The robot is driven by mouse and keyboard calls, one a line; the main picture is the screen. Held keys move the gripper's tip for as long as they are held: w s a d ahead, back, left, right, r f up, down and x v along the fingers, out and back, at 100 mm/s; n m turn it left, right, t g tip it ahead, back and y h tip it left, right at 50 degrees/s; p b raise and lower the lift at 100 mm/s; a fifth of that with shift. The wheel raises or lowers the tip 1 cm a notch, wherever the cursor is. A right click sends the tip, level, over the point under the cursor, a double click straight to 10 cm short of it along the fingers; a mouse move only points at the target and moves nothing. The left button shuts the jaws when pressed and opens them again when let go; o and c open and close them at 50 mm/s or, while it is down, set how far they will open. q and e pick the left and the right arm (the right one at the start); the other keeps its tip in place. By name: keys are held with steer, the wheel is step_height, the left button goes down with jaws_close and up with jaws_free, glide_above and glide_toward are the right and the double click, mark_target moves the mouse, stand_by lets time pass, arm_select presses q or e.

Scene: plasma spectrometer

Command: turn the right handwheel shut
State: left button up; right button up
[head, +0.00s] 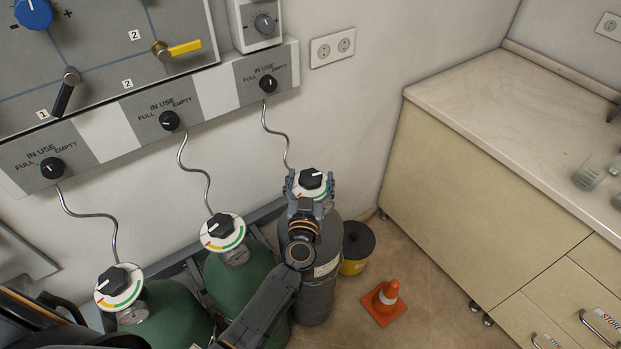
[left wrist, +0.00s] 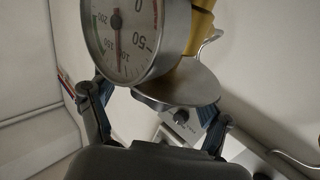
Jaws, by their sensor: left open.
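The right handwheel (head: 311,178) is a black knob on a white round dial, on top of the grey cylinder (head: 318,292). My left gripper (head: 310,186) is open, with its fingers on either side of this handwheel; whether they touch it I cannot tell. In the left wrist view, the open fingers of my left gripper (left wrist: 160,98) stand on both sides of a silver disc (left wrist: 182,88). A round pressure gauge (left wrist: 122,35) and a brass-coloured body (left wrist: 197,38) show beside that disc. My right gripper is not in view.
Two green cylinders (head: 180,312) with similar handwheels (head: 119,287) (head: 222,231) stand to the left. A yellow bin (head: 354,266) and an orange cone (head: 384,299) are to the right. A beige cabinet (head: 460,190) stands farther right. The gauge panel (head: 217,95) is on the wall above.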

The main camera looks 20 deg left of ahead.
arm_select(q)
steer(key=c, duration=1.2)
steer(key=shift+a+r+m+h+p, duration=0.1)
steer(key=shift+r+m+h+p, duration=0.15)
steer(key=shift+m+h+p, duration=0.6)
steer(key=shift+f+m+h, duration=0.15)
steer(key=shift+m+h, duration=0.2)
steer(key=shift+h, duration=0.5)
steer(key=shift+f+m+h+b, duration=0.15)
steer(key=shift+m+h+b, duration=0.35)
steer(key=shift+h, duration=0.3)
steer(key=shift+m+h+b, duration=0.5)
steer(key=shift+h+b, duration=0.1)
steer(key=shift+h, duration=0.6)
steer(key=o, duration=1.2)
